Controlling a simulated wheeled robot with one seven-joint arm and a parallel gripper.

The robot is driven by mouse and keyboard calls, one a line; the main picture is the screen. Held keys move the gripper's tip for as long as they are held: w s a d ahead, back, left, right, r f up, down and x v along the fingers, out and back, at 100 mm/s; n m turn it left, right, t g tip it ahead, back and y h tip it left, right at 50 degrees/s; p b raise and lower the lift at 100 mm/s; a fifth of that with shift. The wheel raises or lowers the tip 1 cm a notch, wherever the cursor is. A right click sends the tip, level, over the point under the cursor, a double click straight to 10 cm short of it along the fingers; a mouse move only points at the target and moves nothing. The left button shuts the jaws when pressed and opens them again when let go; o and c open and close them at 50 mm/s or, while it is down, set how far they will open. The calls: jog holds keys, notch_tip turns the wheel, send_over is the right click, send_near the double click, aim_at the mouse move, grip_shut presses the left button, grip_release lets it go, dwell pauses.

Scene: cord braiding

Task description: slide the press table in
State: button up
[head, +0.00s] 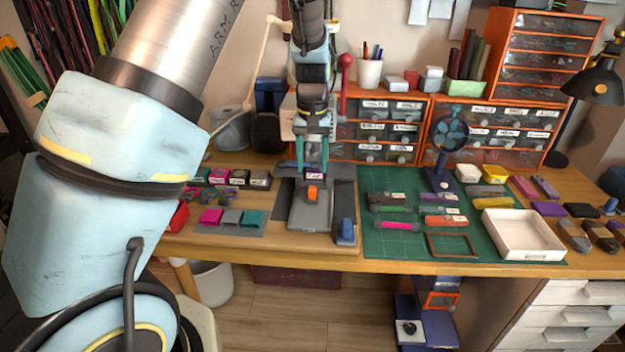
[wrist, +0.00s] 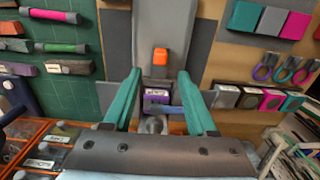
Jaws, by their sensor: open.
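The press table (head: 308,212) is a grey plate on the wooden bench, with an orange block (head: 312,193) standing on it. In the wrist view the plate (wrist: 163,22) runs away from my gripper, and the orange block shows again (wrist: 160,56). A purple labelled piece (head: 314,171) sits at the plate's back end. My gripper (head: 312,164) points down above this end, with its two teal fingers apart. In the wrist view the purple piece (wrist: 157,96) appears between the fingers; I cannot tell whether they touch anything. My gripper partly hides the press behind it.
A red-knobbed lever (head: 346,63) stands just behind my gripper. A blue piece (head: 346,230) is at the plate's front right. Colored blocks (head: 230,217) lie left, and a green mat (head: 385,240) with tools and a white tray (head: 524,234) lie right. Orange drawers line the back.

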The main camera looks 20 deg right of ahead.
jog(key=shift+r, duration=1.5)
